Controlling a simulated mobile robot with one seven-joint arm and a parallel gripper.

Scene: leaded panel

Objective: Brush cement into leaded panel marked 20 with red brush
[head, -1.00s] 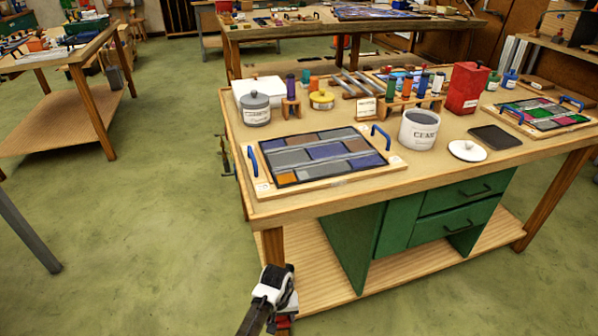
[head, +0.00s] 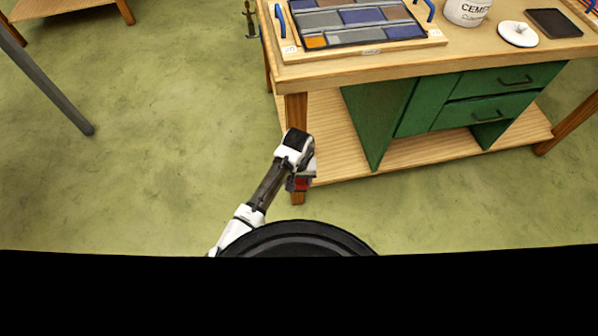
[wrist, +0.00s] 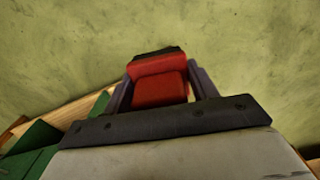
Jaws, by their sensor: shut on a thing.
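My gripper (head: 300,183) is low in front of the bench's front left leg in the head view. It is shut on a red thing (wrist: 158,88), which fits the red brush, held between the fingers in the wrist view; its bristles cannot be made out. The leaded panel (head: 362,17) lies on a wooden board on the bench top, above and right of my gripper. A tag on the board's left corner seems to read 20. The cement tub (head: 467,10), its top cut off by the picture edge, stands behind and right of the panel.
A white lid (head: 518,34) and a dark tray (head: 553,22) lie right of the tub. The bench top (head: 470,52) overhangs green drawers (head: 490,95) and a low shelf (head: 400,165). Blue-handled clamps sit at the board's sides.

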